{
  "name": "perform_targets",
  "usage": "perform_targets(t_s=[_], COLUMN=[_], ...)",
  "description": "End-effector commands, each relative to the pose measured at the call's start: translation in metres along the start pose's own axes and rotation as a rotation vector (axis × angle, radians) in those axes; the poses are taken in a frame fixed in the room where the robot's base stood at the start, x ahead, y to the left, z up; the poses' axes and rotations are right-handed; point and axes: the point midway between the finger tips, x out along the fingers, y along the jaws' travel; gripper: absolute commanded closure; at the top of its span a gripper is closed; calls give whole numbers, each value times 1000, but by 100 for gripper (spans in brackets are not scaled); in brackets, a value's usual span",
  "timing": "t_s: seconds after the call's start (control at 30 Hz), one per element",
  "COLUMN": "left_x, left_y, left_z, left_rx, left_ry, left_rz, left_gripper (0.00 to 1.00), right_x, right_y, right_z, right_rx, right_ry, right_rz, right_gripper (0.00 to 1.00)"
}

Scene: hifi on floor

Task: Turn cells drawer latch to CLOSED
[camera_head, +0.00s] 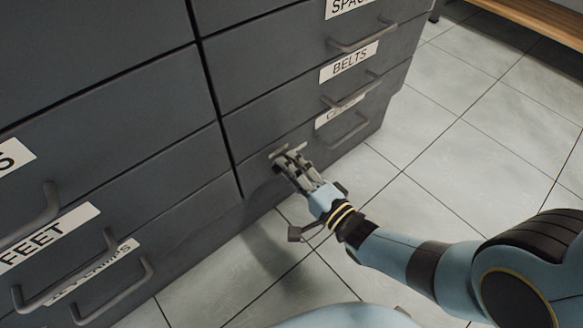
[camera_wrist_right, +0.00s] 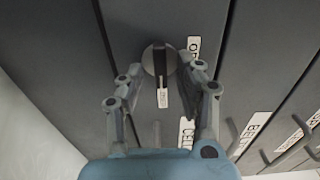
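The cells drawer (camera_head: 362,141) is the lowest drawer of the right-hand cabinet column and looks shut. Its label (camera_head: 336,114) is partly covered by a handle; it also shows in the right wrist view (camera_wrist_right: 186,133). The latch (camera_wrist_right: 158,60) is a round grey knob with a dark bar across it. A white label starting "OP" (camera_wrist_right: 194,46) is beside it, and a small label (camera_wrist_right: 162,97), hard to read, is at the bar's lower end. My right gripper (camera_head: 287,156) is at the drawer front, its fingers apart on either side of the knob (camera_wrist_right: 157,75). Contact is unclear. My left gripper is not in view.
The belts drawer (camera_head: 290,88) is above, with protruding bar handles (camera_head: 348,99) nearby. More drawers with handles (camera_head: 40,215) fill the left column. The tiled floor (camera_head: 440,150) to the right is clear. A wooden bench (camera_head: 545,18) is at the far top right.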

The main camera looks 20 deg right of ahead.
Motion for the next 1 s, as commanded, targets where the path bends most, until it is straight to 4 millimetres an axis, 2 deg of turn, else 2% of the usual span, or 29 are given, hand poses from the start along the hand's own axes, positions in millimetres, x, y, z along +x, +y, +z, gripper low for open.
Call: perform_targets(t_s=[0.17,0.5,0.6,1.0], left_x=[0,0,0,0], left_y=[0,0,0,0], left_z=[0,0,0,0], left_rx=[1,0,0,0], left_ry=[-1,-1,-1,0], left_rz=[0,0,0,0], left_gripper=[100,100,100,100], right_x=[-5,-61,-71,-75], right_y=[0,1,1,0], right_z=[0,0,0,0], right_rx=[0,0,0,0], right_ry=[0,0,0,0], right_rz=[1,2,2,0], right_gripper=[64,64,64,64])
